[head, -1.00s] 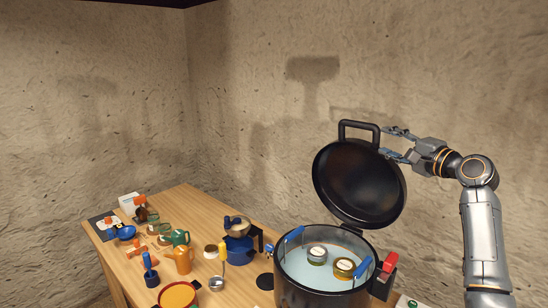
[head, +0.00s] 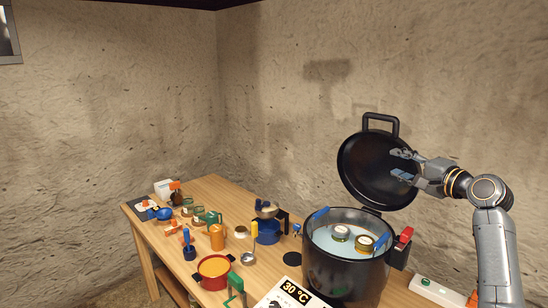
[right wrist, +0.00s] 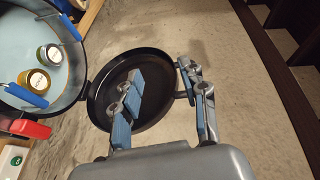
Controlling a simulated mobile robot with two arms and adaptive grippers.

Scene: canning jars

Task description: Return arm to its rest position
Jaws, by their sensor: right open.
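My right gripper (head: 402,166) is open and empty in the head view, in front of the raised black lid. In the right wrist view its blue-padded fingers (right wrist: 165,98) are spread apart, with the lid (right wrist: 110,75) behind them. The lid (head: 365,165) stands tilted up at the back of the large black pot (head: 342,272), its handle at the top. Two jars, one with a silvery lid (head: 341,233) and one with a yellow lid (head: 364,242), sit in the pot's water. My left gripper is out of view.

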